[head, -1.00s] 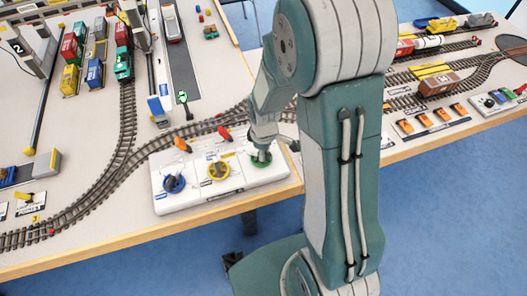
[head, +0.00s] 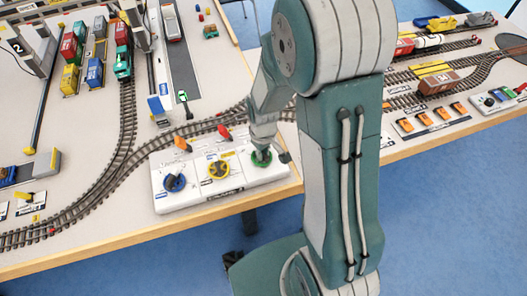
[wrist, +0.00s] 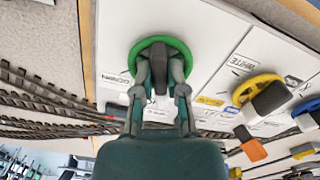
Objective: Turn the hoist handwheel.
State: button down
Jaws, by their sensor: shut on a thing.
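A white control box (head: 200,199) sits at the table's front edge and carries three handwheels: blue (head: 174,183), yellow (head: 218,170) and green (head: 262,158). My gripper (head: 261,153) is at the green handwheel, the rightmost one. In the wrist view my gripper (wrist: 160,88) has its fingers shut on the dark grip at the middle of the green handwheel (wrist: 172,44). The fingers hide part of the wheel. The yellow handwheel (wrist: 258,87) shows beside it. Which wheel is the hoist one I cannot read from the labels.
Gantry cranes (head: 32,50) and containers (head: 95,72) stand at the back left. A row of orange pieces (head: 423,117) lies right of my arm. The table's wooden edge (head: 130,243) runs in front.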

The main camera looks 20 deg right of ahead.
jog(key=m, duration=0.4)
jog(key=shift+w+a+m, duration=0.15)
jog(key=shift+w+m, duration=0.05)
jog(key=shift+m, duration=1.7)
jog(key=shift+a, duration=0.1)
jog(key=c, duration=0.7)
grip_release()
jog(key=shift+r, duration=0.1)
notch_tip(320, 180, up, 12)
jog(key=shift+f, duration=0.15)
